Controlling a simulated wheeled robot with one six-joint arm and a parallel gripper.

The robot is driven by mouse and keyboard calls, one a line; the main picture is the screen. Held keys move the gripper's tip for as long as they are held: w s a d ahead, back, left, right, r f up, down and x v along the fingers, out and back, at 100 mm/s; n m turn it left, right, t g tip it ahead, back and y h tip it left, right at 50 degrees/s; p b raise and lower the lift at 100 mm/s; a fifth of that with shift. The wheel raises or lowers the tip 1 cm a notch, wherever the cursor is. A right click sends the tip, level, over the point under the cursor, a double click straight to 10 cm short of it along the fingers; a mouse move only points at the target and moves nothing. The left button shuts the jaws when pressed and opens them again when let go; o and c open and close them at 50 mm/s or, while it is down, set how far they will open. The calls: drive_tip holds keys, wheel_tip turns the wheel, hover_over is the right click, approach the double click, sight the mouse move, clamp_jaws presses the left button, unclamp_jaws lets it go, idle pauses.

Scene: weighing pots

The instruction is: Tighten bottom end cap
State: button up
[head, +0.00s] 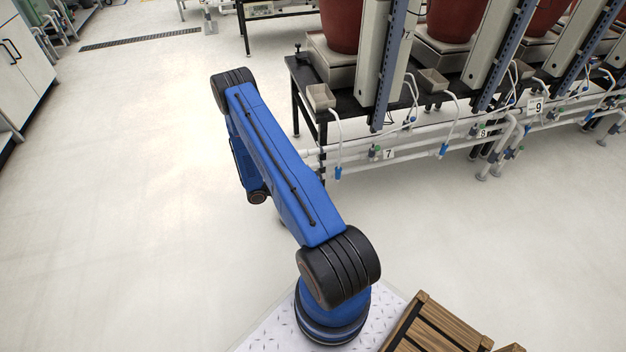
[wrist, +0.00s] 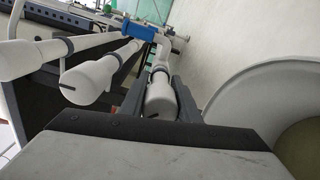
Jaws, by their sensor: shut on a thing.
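My gripper (wrist: 160,103) shows in the wrist view, its two dark fingers closed on either side of a white end cap (wrist: 159,97). The cap sits at the end of a white pipe and has a short dark mark near its front edge. It is the one of three white caps nearest the pale floor, farthest from the bench, so it appears to be the bottom one. Two other white end caps, a middle one (wrist: 90,80) and a larger-looking one (wrist: 16,60), are to the left, clear of the fingers. In the head view my arm hides the gripper and the cap.
White pipes (head: 350,152) with a 7 label run along the front of a black bench (head: 302,75) carrying scales and red pots (head: 341,22). A blue pipe fitting (wrist: 138,31) lies beyond the gripped cap. A pale round object (wrist: 225,110) is close at right. Floor (head: 130,190) at left is clear.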

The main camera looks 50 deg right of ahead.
drive_tip(key=m, duration=0.4)
drive_tip(key=shift+a+m, duration=0.1)
drive_tip(key=shift+m, duration=0.2)
drive_tip(key=m, duration=0.4)
idle(0.5)
drive_tip(key=o, duration=1)
drive_tip(key=v, duration=1.7)
drive_tip(key=shift+a, duration=0.2)
